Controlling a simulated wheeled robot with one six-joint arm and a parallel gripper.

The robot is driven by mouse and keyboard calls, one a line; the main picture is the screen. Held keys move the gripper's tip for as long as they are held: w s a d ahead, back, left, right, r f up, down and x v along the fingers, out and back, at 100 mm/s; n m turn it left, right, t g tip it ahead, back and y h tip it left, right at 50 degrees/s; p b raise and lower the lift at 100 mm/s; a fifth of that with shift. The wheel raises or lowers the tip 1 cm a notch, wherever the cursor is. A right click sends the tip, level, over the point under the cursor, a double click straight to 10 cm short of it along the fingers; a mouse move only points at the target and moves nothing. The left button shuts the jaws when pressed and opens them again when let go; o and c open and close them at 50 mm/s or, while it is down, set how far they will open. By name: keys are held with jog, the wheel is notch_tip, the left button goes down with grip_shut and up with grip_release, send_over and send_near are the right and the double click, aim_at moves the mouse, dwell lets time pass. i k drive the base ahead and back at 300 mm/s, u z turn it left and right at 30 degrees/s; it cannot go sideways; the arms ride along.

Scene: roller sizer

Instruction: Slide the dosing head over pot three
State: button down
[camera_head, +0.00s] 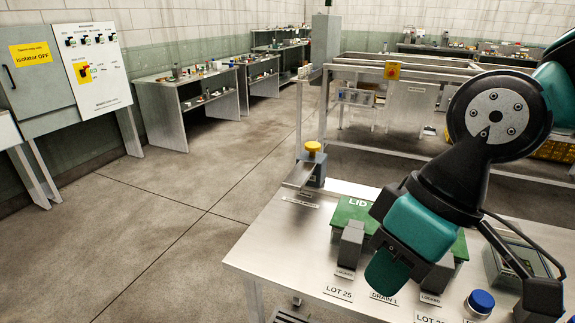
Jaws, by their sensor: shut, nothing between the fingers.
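I cannot pick out a dosing head or a pot marked three for certain. A green lid (349,212) marked "LID" lies mid-bench, partly hidden by my arm. Grey blocks stand at its front, one at its left (350,244), with "LOCKED" labels. A round blue-topped item (481,301) sits at the front right. My arm's teal and black links hang over the bench.
A grey device with a screen (520,262) stands at the bench's right. Labels "LOT 25" (340,293) and "DRAIN 1" line the front. A large metal frame (335,115) stands behind. An isolator panel (97,68) is at the far left. Floor left of the bench is clear.

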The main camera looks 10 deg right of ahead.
aim_at(308, 171)
jog(key=u, duration=0.3)
jog(key=k, duration=0.4)
jog(key=u, duration=1.05)
jog(key=i, duration=0.75)
jog(key=z, duration=1)
jog(key=i, duration=0.55)
jog(key=z, duration=0.7)
